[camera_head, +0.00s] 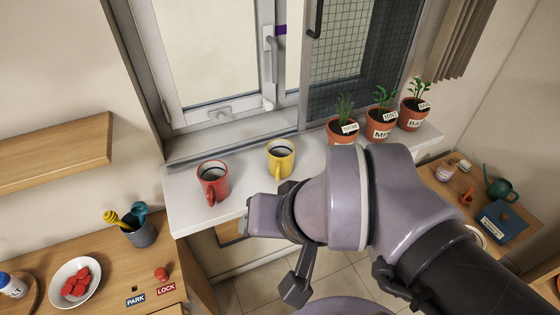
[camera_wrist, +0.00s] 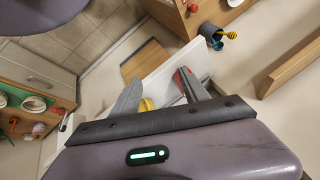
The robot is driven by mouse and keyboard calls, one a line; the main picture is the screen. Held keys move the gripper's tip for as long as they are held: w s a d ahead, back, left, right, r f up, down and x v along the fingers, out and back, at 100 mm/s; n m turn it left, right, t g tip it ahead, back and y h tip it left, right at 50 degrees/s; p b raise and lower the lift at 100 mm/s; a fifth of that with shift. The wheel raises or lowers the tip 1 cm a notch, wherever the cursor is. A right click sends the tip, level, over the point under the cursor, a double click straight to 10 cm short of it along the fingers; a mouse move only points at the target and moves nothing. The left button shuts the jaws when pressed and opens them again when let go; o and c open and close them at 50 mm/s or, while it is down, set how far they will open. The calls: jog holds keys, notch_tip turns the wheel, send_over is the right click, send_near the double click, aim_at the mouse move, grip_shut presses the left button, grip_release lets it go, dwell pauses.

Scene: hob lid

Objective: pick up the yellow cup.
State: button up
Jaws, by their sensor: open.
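The yellow cup (camera_head: 281,160) stands upright on the white window sill (camera_head: 240,191), to the right of a red cup (camera_head: 212,181). My gripper (camera_wrist: 161,91) is open and empty, with its two grey fingers apart in the wrist view. In the head view my gripper and arm are in front of the sill, below and near the yellow cup. In the wrist view only a small yellow part of the cup (camera_wrist: 146,105) shows beside the left finger; the rest is hidden by my gripper. Part of the red cup (camera_wrist: 181,84) shows near the right finger.
A window frame (camera_head: 230,132) rises behind the sill. A wooden counter at lower left holds a white bowl (camera_head: 94,270) and a utensil pot (camera_head: 139,232). A wall shelf (camera_head: 55,150) juts out at left.

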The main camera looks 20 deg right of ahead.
jog(key=o, duration=0.3)
jog(key=shift+w+r, duration=0.1)
jog(key=shift+r, duration=0.05)
jog(key=o, duration=0.5)
jog(key=w+d+r+p, duration=0.1)
jog(key=w+d+r+m+g+h+p, duration=0.1)
jog(key=w, duration=0.1)
jog(key=w+d+r+m+p, duration=0.1)
jog(key=w, duration=0.1)
jog(key=shift+w+r+h, duration=0.25)
jog(key=shift+r+h, duration=0.05)
jog(key=shift+h, duration=0.1)
jog(key=m+g+h, duration=0.2)
jog(key=m+h, duration=0.2)
send_over(282, 155)
jog(key=s+a, duration=0.3)
jog(key=f, duration=1.1)
jog(key=shift+s+d+f, duration=0.1)
jog(key=shift+s+f, duration=0.1)
jog(key=shift+f, duration=0.15)
jog(key=b+x, duration=0.2)
jog(key=x, duration=0.3)
jog(key=shift+f+b, duration=0.3)
jog(key=shift+b, duration=0.05)
jog(key=shift+r, duration=0.15)
